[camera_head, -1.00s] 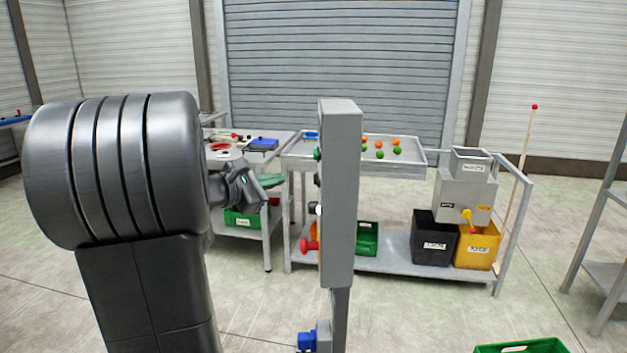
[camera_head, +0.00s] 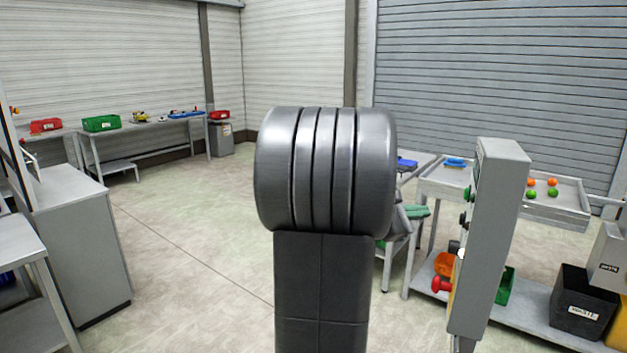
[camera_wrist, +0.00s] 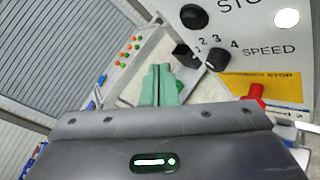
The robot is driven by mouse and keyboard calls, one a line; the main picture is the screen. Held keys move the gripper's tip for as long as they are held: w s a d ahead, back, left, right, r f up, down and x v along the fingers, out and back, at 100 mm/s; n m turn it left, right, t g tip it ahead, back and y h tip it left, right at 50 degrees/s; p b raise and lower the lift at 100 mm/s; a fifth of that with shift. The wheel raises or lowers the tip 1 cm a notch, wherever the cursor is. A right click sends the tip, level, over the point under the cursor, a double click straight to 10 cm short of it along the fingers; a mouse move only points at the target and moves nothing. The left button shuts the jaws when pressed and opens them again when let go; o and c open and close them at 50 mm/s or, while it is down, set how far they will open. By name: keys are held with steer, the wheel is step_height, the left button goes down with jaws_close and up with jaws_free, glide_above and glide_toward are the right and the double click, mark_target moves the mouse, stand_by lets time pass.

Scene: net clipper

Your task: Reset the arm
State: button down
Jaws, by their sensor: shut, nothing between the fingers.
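My arm (camera_head: 325,170) stands upright in the middle of the head view and hides most of my gripper. My gripper's green fingers (camera_wrist: 160,80) show in the wrist view, together and with nothing between them. A bit of green at the gripper (camera_head: 416,211) shows just right of my arm in the head view. A grey control post (camera_head: 502,240) stands to the right of it. In the wrist view the control panel (camera_wrist: 265,75), with a speed dial and a red emergency stop button (camera_wrist: 258,92), is close to the right of the fingers; contact is not clear.
A grey trolley (camera_head: 535,320) stands behind the post, with orange and green balls in its top tray (camera_head: 570,215). A black bin (camera_head: 578,300) is on its lower shelf. A grey cabinet (camera_head: 80,255) is at left. Open floor (camera_head: 200,240) lies between cabinet and arm.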

steer(key=a, duration=0.1)
steer(key=w+a, duration=0.1)
steer(key=a, duration=0.2)
steer(key=shift+w+f, duration=0.1)
steer(key=shift+w, duration=0.25)
steer(key=shift+d, duration=0.1)
steer(key=d, duration=0.1)
steer(key=s+d, duration=0.1)
steer(key=d, duration=0.1)
steer(key=s+d, duration=0.1)
steer(key=d, duration=0.1)
steer(key=shift+s+r, duration=0.15)
steer(key=shift+r, duration=0.1)
stand_by(0.5)
